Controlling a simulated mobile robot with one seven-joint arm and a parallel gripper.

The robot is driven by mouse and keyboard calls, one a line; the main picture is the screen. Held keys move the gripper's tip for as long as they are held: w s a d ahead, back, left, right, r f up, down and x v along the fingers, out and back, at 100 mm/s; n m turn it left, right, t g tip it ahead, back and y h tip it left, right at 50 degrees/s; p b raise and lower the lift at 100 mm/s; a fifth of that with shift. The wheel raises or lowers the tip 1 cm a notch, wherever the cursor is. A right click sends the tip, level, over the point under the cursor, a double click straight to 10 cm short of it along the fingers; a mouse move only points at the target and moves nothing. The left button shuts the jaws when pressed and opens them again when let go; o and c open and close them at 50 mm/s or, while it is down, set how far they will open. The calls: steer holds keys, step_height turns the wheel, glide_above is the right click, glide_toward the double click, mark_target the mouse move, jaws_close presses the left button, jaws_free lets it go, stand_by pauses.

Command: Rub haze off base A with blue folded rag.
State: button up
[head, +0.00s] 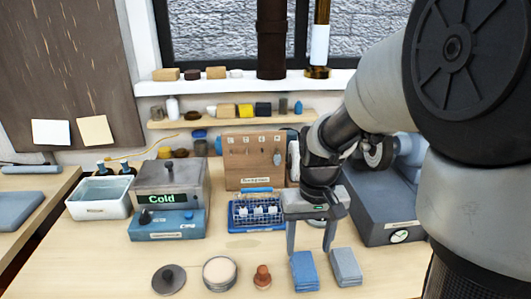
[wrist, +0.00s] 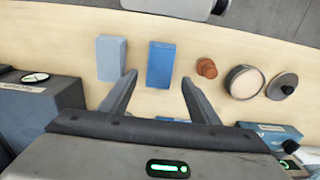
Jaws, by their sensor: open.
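A blue folded rag (head: 305,272) lies flat at the front of the table; it also shows in the wrist view (wrist: 160,62). A paler grey-blue folded cloth (head: 346,267) lies just right of it. My gripper (head: 311,248) is open and empty, pointing down above and slightly behind the blue rag. In the wrist view its fingertips (wrist: 160,77) lie to either side of the blue rag's near end. I cannot tell which thing is base A, and no haze is distinguishable.
Left of the blue rag sit a brown knobbed piece (head: 262,278), a round cream-topped container (head: 220,273) and a dark knobbed disc (head: 169,280). Behind stand a blue wire basket (head: 257,225), a box marked Cold (head: 170,187) and a grey case (head: 385,222) with a dial.

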mark_target(305, 266)
steer(key=shift+w+f, duration=0.4)
steer(key=shift+f, duration=0.15)
steer(key=shift+s+f+b, duration=0.15)
steer(key=shift+f+b, duration=0.45)
steer(key=shift+b, duration=0.05)
step_height(305, 266, down, 7)
steer(key=b, duration=0.5)
steer(key=shift+r, duration=0.2)
steer(key=shift+c, duration=0.4)
steer(key=c, duration=0.6)
steer(key=shift+r+p, duration=2.2)
steer(key=shift+r, duration=0.4)
steer(key=shift+c, duration=0.2)
